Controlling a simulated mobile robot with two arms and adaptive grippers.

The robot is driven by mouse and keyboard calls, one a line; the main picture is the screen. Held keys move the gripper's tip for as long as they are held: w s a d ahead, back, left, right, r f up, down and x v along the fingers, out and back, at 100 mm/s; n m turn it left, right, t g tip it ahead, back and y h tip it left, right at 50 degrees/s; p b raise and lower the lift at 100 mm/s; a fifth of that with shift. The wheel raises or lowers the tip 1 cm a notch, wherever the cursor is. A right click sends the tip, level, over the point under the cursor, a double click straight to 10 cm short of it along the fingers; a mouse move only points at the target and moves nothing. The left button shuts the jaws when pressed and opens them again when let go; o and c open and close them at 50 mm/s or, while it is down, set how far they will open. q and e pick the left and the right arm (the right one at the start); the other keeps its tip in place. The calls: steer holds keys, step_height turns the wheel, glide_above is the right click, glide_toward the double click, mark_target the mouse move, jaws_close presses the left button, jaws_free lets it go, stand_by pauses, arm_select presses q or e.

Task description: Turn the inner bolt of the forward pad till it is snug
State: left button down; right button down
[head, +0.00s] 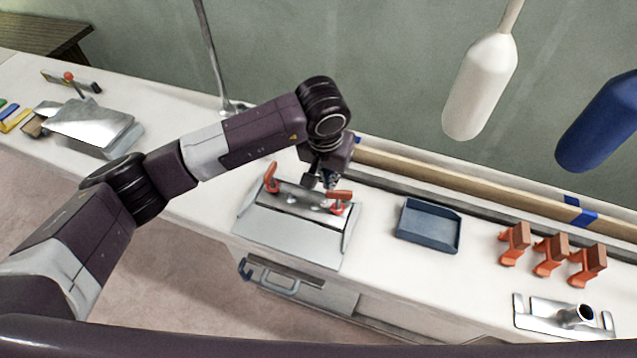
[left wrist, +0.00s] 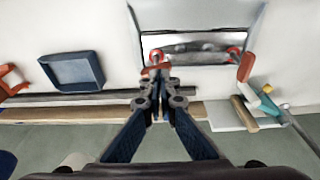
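A grey metal fixture (head: 285,240) stands on the white bench, with a bright metal strip (head: 292,202) across its back and small round shapes on it that look like bolt heads. Red-handled clamps sit at its left end (head: 271,177) and right end (head: 340,197). The strip (left wrist: 195,47) also shows in the left wrist view. My left gripper (head: 326,182) is over the right end of the strip, close to that clamp. In the left wrist view its fingers (left wrist: 160,73) are drawn together in front of a red handle; contact is unclear. Which bolt is the inner one is unclear.
A blue tray (head: 428,226) lies right of the fixture. Several orange-and-brown blocks (head: 550,255) and a metal plate with a tube (head: 565,317) are further right. White (head: 480,85) and blue (head: 600,120) fenders hang above. A wooden rail (head: 450,178) runs along the back.

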arm_select(q)
step_height(320, 180, down, 10)
steer(key=w+b, duration=0.2)
steer(key=b, duration=0.6)
steer(key=shift+w+d+r, duration=0.1)
steer(key=shift+w, duration=0.05)
